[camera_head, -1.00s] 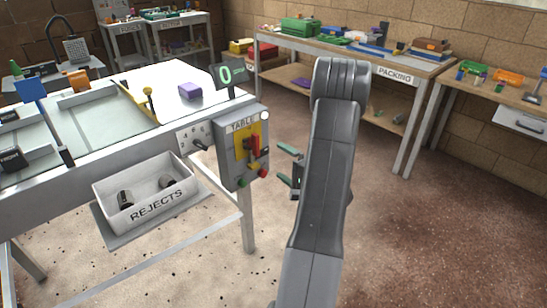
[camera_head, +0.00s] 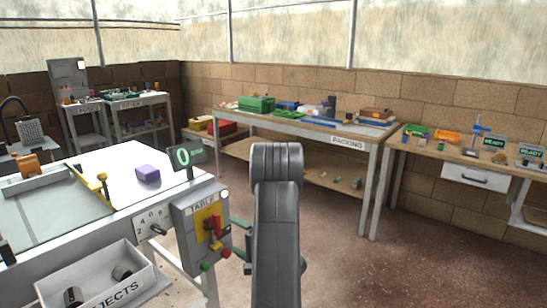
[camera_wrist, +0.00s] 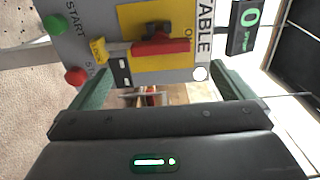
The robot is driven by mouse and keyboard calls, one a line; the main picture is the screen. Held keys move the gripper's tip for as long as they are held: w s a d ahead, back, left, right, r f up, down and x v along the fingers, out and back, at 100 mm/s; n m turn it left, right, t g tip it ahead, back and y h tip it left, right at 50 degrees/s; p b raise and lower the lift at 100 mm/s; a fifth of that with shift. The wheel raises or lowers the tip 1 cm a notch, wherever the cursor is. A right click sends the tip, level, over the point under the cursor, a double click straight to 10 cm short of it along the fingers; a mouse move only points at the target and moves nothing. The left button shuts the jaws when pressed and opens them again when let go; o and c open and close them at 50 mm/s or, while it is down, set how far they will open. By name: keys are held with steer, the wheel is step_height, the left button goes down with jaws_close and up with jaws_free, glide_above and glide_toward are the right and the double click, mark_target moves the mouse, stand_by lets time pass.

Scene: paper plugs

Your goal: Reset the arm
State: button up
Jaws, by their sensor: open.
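My gripper (camera_head: 240,238) is partly hidden behind my own grey arm in the head view. Its green fingers show just right of the grey TABLE control box (camera_head: 184,240). In the wrist view my gripper (camera_wrist: 163,84) has its two green fingers wide apart, with nothing between them. The control box face (camera_wrist: 90,25) fills the upper part of that view, with a red lever (camera_wrist: 160,47) on a yellow panel, a green START button (camera_wrist: 55,25) and a red button (camera_wrist: 76,76). I cannot tell whether the fingers touch the box.
A display reading 0 (camera_head: 183,157) stands above the box. A purple block (camera_head: 148,174) lies on the white table (camera_head: 120,158). The REJECTS bin (camera_head: 130,262) hangs at its front. The packing bench (camera_head: 290,125) stands behind, with open floor (camera_head: 345,265) to the right.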

mark_target(219, 226)
steer(key=x, duration=0.8)
steer(key=shift+w+a, duration=0.15)
